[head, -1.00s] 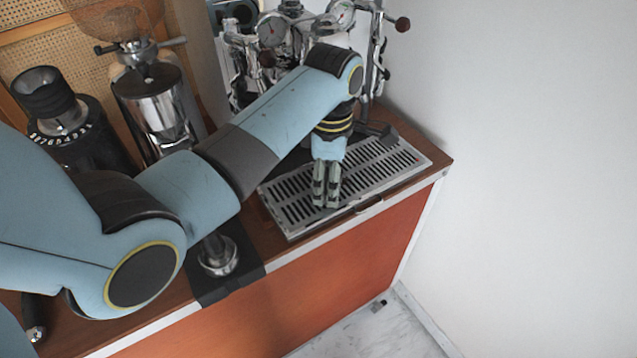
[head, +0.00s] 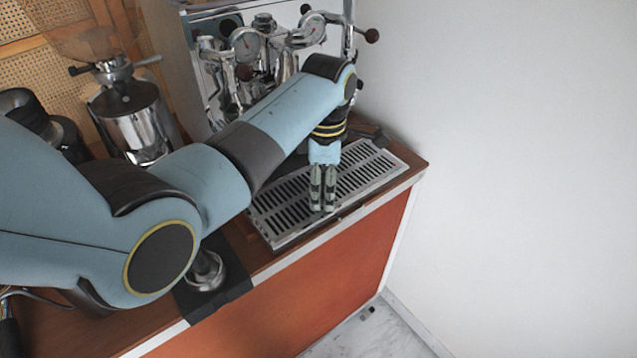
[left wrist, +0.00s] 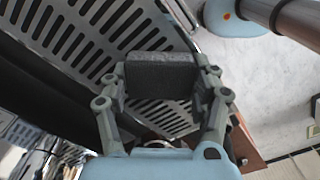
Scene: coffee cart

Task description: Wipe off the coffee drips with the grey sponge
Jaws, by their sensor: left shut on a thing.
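My left gripper (head: 322,208) points down over the front part of the slotted metal drip tray (head: 377,180). It is shut on the dark grey sponge. In the left wrist view the sponge (left wrist: 162,76) sits between the fingers, with the tray's slots (left wrist: 72,38) behind it. In the head view the sponge cannot be made out between the fingers. I cannot tell whether it touches the tray. No coffee drips can be made out in either view. My right gripper is not in view.
A chrome espresso machine (head: 250,45) stands behind the tray. A grinder (head: 137,120) stands to its left. A metal tamper (head: 206,271) is on a black mat (head: 232,284) at the cart's front edge. A white wall (head: 510,150) is to the right.

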